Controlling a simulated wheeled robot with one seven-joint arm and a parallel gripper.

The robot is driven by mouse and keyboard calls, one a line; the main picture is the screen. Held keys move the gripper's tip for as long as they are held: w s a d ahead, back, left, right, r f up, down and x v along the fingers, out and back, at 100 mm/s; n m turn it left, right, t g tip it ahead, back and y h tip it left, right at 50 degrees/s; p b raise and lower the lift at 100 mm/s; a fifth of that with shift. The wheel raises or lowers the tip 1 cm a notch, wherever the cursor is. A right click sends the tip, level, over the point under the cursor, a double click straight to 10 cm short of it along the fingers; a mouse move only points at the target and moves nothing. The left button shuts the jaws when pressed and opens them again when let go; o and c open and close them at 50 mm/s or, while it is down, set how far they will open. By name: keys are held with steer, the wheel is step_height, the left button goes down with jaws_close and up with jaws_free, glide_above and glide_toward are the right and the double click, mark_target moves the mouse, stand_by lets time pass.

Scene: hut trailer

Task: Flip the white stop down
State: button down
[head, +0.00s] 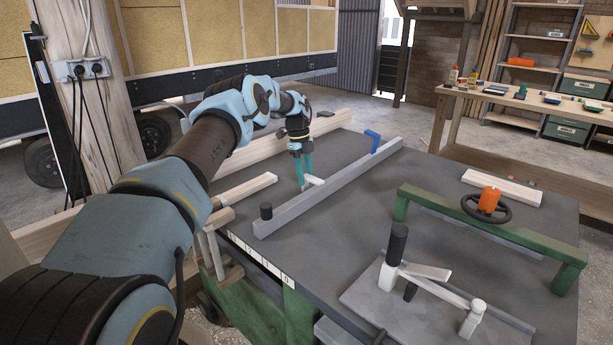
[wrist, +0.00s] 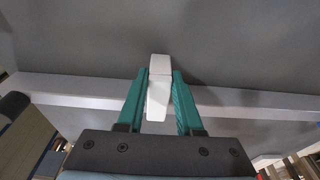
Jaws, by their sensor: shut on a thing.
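The white stop (head: 315,181) is a small white block at the grey fence rail (head: 335,183) on the dark bench top. In the head view it sticks out beside my teal fingers, and part of it is hidden by them. In the wrist view the white stop (wrist: 159,88) lies between the fingers, as two joined white pieces crossing over the rail (wrist: 232,97). My gripper (head: 303,184) points down at the rail. It is shut on the white stop, with a finger on either side in the wrist view (wrist: 159,76).
A blue stop (head: 373,139) is at the rail's far end and a black knob (head: 266,211) at its near end. A green frame (head: 480,232) with a handwheel (head: 487,208) and a white lever clamp (head: 425,271) stand at the right. Wooden boards (head: 250,188) lie at the left.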

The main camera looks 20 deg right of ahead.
steer(key=shift+f, duration=0.1)
steer(key=c, duration=0.6)
jaws_free()
steer(key=shift+o, duration=0.2)
step_height(320, 180, up, 11)
steer(key=w+a+b, duration=0.1)
steer(key=b, duration=0.1)
steer(key=shift+w+f, duration=0.15)
steer(key=shift+w, duration=0.15)
